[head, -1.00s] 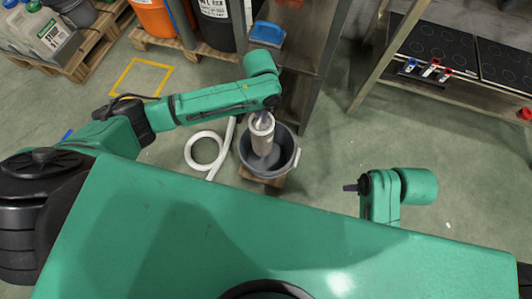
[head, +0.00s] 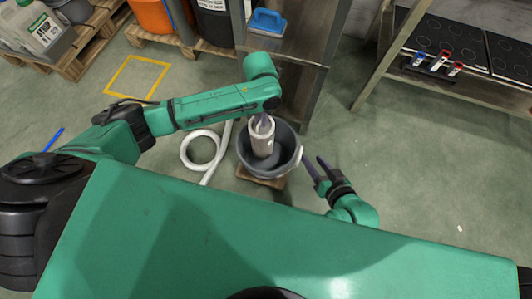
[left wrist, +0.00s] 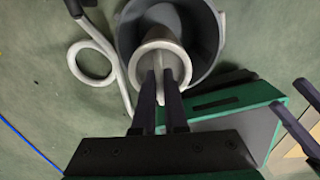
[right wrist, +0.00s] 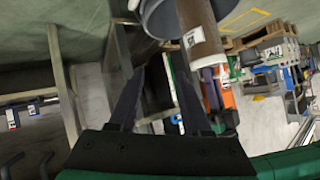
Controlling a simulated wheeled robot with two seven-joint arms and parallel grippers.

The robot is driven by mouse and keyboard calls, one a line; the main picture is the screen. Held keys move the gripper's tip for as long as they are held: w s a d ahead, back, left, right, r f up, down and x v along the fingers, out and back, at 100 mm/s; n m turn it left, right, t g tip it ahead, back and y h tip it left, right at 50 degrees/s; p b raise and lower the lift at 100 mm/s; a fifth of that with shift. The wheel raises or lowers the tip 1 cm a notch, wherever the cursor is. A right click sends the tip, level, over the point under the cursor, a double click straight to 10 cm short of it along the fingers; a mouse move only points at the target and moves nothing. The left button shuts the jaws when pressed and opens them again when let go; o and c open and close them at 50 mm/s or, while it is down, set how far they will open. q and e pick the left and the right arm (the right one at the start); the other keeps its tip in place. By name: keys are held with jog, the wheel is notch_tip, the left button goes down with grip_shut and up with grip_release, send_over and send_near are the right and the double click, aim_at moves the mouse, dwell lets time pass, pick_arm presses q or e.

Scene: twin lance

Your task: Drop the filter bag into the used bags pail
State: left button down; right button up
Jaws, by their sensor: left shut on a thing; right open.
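I cannot tell how far the bag's lower end is below the pail's rim. My right gripper (head: 315,172) is open and empty, just right of the pail's pale side handle (head: 296,158).
The pail stands on a small wooden base (head: 258,178). A white hose (head: 203,150) lies coiled to its left. A metal shelf with a blue-handled item (head: 267,22) stands behind. A bench with dark hobs (head: 440,40) is at the right; the floor between is clear.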

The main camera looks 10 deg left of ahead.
jog(key=shift+a, duration=0.15)
pick_arm(q)
jog(key=c, duration=0.9)
grip_release()
jog(key=shift+f, duration=0.1)
notch_tip(320, 180, up, 8)
jog(key=p, duration=0.3)
jog(key=shift+p, duration=0.4)
notch_tip(320, 180, up, 7)
jog(key=shift+f+p, duration=0.2)
jog(key=shift+p, duration=0.8)
pick_arm(e)
jog(key=s+d+r+g+h, duration=0.4)
jog(key=d+r+g, duration=0.3)
jog(key=d, duration=0.5)
jog(key=shift+s+h, duration=0.3)
jog(key=shift+s, duration=0.25)
jog(key=shift+r, duration=0.1)
